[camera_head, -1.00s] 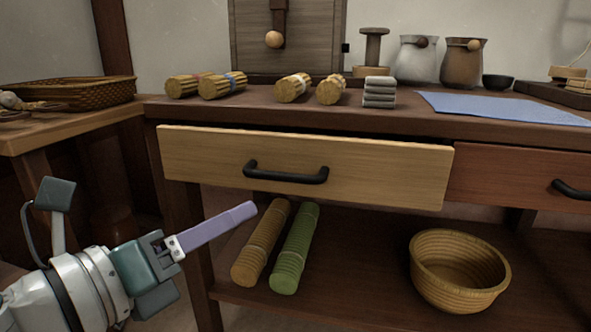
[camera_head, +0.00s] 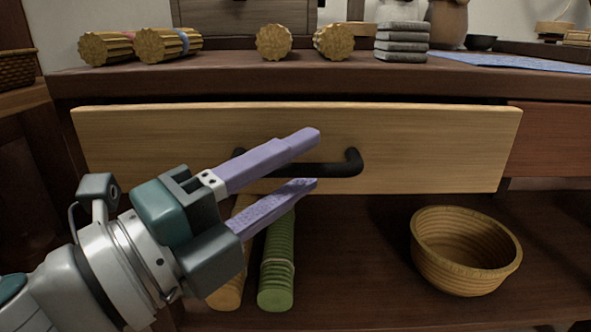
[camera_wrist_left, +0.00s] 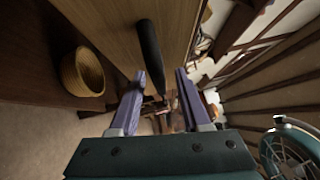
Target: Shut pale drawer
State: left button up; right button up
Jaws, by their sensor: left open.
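The pale drawer (camera_head: 420,150) has a light wooden front that stands out a little from under the worktop, with a dark gap along its top edge. Its black bar handle (camera_head: 335,169) is partly hidden behind my left gripper's upper finger. My left gripper (camera_head: 308,160) is open and empty, its two lilac fingers spread one above the other in front of the handle. In the left wrist view the handle (camera_wrist_left: 149,50) lies just beyond the open fingers (camera_wrist_left: 160,74). I cannot tell whether a finger touches it. My right gripper is not in view.
A dark reddish drawer front (camera_head: 550,145) is at the right. On the worktop (camera_head: 300,75) are several straw bundles (camera_head: 274,43) and a stack of grey slabs (camera_head: 401,42). Below, the shelf holds a green roll (camera_head: 277,265), a tan roll (camera_head: 228,290) and a woven basket (camera_head: 465,250).

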pick_arm(q)
jog(key=shift+w+d, duration=0.1)
jog(key=shift+d, duration=0.25)
jog(key=shift+a, duration=0.1)
jog(key=shift+c, duration=0.7)
grip_shut()
dwell(0.5)
